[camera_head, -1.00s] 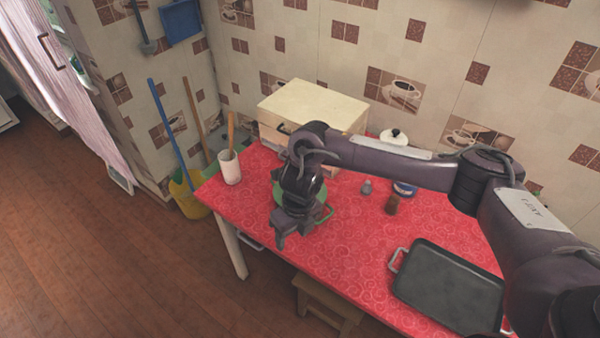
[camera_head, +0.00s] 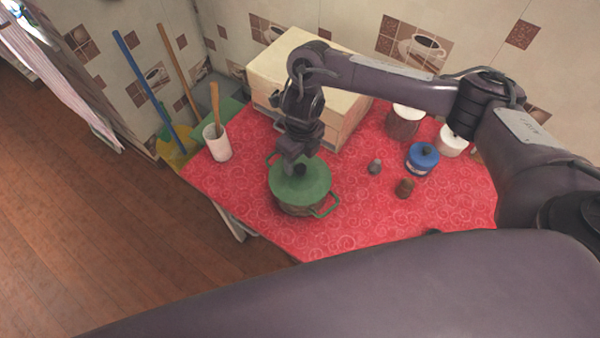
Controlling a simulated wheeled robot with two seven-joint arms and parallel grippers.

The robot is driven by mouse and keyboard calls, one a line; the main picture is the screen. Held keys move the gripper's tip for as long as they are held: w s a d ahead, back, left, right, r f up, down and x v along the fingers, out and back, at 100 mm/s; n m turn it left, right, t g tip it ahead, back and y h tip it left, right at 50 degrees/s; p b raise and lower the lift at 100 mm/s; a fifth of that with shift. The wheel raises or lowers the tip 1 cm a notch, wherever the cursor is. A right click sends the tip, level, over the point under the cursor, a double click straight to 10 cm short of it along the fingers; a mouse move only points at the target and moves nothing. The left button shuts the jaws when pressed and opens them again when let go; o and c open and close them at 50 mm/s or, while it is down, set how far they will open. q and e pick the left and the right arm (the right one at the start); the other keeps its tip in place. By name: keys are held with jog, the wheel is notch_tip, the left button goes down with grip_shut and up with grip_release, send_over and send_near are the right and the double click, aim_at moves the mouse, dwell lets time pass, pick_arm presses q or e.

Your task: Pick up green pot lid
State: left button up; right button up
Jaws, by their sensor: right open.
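The green pot lid (camera_head: 305,188) lies flat on a green pot (camera_head: 297,210) with looped side handles, near the left part of the red counter. A dark knob (camera_head: 300,170) stands at the lid's middle. My right gripper (camera_head: 296,163) points down over the lid, its fingertips close to the knob. It is open; whether its fingers straddle or touch the knob cannot be told. My left gripper is not in view.
A cream wooden box (camera_head: 300,75) stands behind the pot. A white cup with utensils (camera_head: 217,143) is to its left. A dark link of mine covers the bottom.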

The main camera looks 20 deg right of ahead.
aim_at(301, 166)
jog(key=f, duration=0.3)
jog(key=shift+w+d+f, duration=0.1)
jog(key=shift+d+f, duration=0.2)
jog(key=shift+f+b, duration=0.45)
jog(key=shift+f, duration=0.4)
jog(key=shift+w, duration=0.1)
jog(key=c, duration=0.5)
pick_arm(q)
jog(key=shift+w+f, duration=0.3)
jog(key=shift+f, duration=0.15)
pick_arm(e)
jog(key=shift+r, duration=0.1)
grip_shut()
